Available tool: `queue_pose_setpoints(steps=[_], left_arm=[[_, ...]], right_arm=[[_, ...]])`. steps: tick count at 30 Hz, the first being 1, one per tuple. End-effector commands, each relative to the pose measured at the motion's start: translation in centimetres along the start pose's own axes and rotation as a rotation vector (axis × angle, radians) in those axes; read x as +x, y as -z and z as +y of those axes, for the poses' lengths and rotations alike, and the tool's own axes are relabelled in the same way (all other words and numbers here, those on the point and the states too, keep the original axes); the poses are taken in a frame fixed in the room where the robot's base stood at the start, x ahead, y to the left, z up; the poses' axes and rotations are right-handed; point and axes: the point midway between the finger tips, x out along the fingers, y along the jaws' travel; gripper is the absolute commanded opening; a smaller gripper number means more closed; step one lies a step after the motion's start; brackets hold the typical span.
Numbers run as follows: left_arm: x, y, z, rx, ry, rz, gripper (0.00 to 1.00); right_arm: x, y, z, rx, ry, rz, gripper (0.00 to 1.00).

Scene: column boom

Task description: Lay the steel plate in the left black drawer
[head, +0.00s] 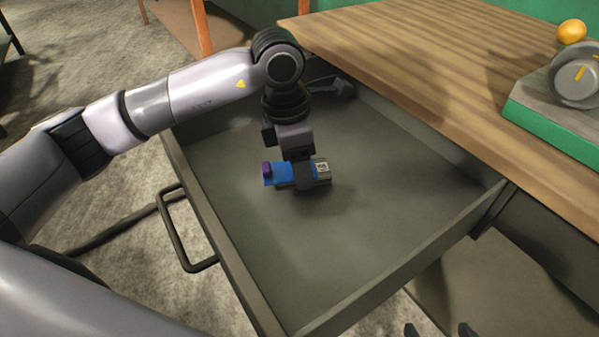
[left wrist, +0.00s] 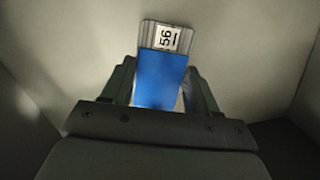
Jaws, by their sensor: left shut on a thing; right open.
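The black drawer (head: 390,215) stands pulled open and looks dark grey. My left gripper (head: 303,176) reaches down into it, shut on the steel plate (head: 322,169). My left gripper's fingers hide part of the plate. My right gripper (head: 438,331) is open at the bottom edge, outside the drawer, mostly cut off.
A small dark object (head: 344,87) lies near the drawer's back corner. The drawer floor right of and in front of the plate is clear. The wooden top (head: 440,70) borders the drawer, with a green-based grey device (head: 545,115) and a yellow ball (head: 571,32) at right.

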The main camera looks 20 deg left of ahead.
Motion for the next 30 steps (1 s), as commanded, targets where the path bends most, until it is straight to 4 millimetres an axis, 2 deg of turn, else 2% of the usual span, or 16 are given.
queue_pose_setpoints(steps=[3, 5, 11, 17, 18, 19, 20, 30], left_arm=[[1.9, 0.3, 0.0, -0.002, 0.001, -0.001, 0.0], [2.3, 0.3, 0.1, -0.001, -0.001, -0.003, 0.0], [2.4, 0.3, 0.1, 0.0, -0.002, -0.004, 0.0], [2.8, 0.4, 0.1, 0.0, -0.002, -0.003, 0.0], [2.8, 0.4, 0.0, -0.001, 0.0, 0.0, 0.72], [2.8, 0.4, 0.0, -0.001, 0.0, 0.0, 0.82], [2.8, 0.5, 0.0, -0.001, 0.0, 0.0, 0.85], [2.5, 0.4, 0.0, -0.001, 0.001, 0.0, 0.85]], right_arm=[[0.2, -0.1, 0.0, -0.004, 0.001, 0.004, 0.94], [0.2, 0.1, -0.1, -0.005, 0.002, 0.009, 0.94], [0.1, 0.9, -0.1, -0.008, 0.003, 0.024, 0.94], [0.3, 0.6, -0.2, -0.01, 0.005, 0.024, 0.94], [0.2, 0.7, -0.2, -0.01, 0.006, 0.023, 0.94], [0.2, 0.7, -0.3, -0.01, 0.007, 0.022, 0.94], [0.2, 0.7, -0.3, -0.01, 0.007, 0.022, 0.94], [0.1, 0.9, -0.3, -0.009, 0.008, 0.023, 0.94]])
